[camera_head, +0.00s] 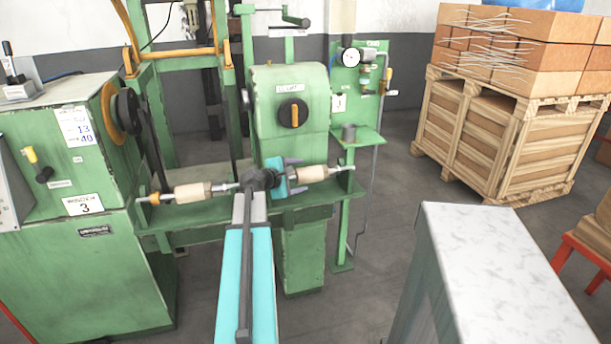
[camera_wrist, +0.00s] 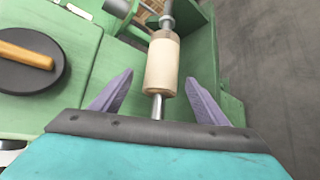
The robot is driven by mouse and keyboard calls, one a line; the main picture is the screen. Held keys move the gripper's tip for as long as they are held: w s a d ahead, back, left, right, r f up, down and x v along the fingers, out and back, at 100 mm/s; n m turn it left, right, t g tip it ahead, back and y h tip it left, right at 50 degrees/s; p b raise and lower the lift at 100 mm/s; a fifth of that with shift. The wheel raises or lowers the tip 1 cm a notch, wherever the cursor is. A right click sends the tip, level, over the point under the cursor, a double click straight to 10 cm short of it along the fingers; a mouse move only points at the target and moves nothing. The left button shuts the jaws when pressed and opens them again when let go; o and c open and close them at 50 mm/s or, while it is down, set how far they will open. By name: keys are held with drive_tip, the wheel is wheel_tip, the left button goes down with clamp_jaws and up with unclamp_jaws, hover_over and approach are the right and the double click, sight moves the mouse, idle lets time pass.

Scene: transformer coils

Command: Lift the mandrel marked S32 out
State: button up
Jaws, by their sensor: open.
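A mandrel with a pale wooden body and steel shaft (camera_head: 313,173) lies across the green winding machine, right of the machine's middle. It also shows in the wrist view (camera_wrist: 162,66), between my gripper's fingers. A second pale wooden body (camera_head: 192,193) sits on a shaft to the left. I cannot read an S32 mark on either. My gripper (camera_head: 292,176) is open at the right-hand mandrel; its purple fingers (camera_wrist: 158,92) stand on either side of the shaft, apart from it. My arm hides the middle of the shaft line in the head view.
The green winding machine (camera_head: 100,246) has a headstock at left and a housing with a black-and-orange knob (camera_head: 293,113) behind my gripper. A green gauge panel (camera_head: 358,91) stands behind right. A pale table (camera_head: 497,274) is at front right. Wooden crates (camera_head: 500,137) stand farther back.

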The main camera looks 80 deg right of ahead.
sight(306, 174)
drive_tip(key=shift+s+d+f, duration=0.15)
drive_tip(key=shift+d, duration=0.15)
drive_tip(key=shift+p+x, duration=0.35)
drive_tip(key=shift+x, duration=2.1)
drive_tip(key=shift+f, duration=0.15)
drive_tip(key=shift+a, duration=0.1)
drive_tip(key=c, duration=1.6)
drive_tip(key=shift+c, duration=0.2)
drive_tip(key=shift+r, duration=0.2)
drive_tip(key=shift+r, duration=4.9)
